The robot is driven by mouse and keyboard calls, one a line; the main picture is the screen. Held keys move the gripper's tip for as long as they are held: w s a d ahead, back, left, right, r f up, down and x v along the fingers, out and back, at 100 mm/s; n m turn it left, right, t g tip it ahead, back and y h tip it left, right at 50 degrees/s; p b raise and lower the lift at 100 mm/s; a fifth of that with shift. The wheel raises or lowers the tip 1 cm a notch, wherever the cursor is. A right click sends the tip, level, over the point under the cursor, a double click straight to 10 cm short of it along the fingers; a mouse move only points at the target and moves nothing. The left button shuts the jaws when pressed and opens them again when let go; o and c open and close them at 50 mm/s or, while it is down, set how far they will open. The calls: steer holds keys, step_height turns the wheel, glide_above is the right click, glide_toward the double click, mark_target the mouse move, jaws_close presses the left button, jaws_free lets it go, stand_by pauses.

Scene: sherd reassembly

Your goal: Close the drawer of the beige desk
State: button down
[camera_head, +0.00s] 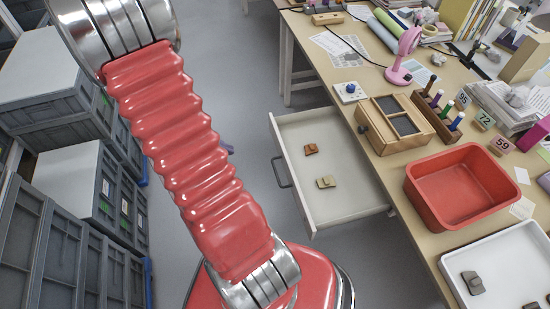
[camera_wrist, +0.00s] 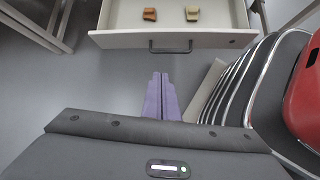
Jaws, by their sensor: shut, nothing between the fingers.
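The beige desk (camera_head: 432,205) runs along the right of the head view. Its white drawer (camera_head: 345,198) is pulled out over the floor, with a dark bar handle (camera_head: 280,172) on its front. Two sherds, one reddish brown (camera_head: 311,149) and one tan (camera_head: 326,182), lie in the drawer. In the wrist view the drawer front (camera_wrist: 115,40) is at the top, with the handle (camera_wrist: 170,47) across its middle. My gripper (camera_wrist: 160,76) has purple fingers, shut and empty, pointing at the handle with floor between them. In the head view my arm mostly hides the gripper.
Grey crates (camera_head: 60,235) are stacked at the left, with floor between them and the drawer. On the desk stand a red bin (camera_head: 418,208), a white tray (camera_head: 452,262), a wooden box (camera_head: 430,140) and a pink lamp (camera_head: 398,74).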

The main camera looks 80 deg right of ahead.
steer(key=s+d+f+n+g, duration=0.1)
steer(key=s+d+f, duration=0.2)
steer(key=s+f, duration=0.2)
steer(key=shift+d+f+n+g, duration=0.3)
steer(key=shift+f, duration=0.25)
steer(key=shift+f, duration=0.1)
glide_toward(286, 162)
steer(key=shift+w+x, duration=0.25)
steer(key=shift+x, duration=2.75)
steer(key=shift+d+f, duration=0.1)
steer(key=shift+d, duration=0.05)
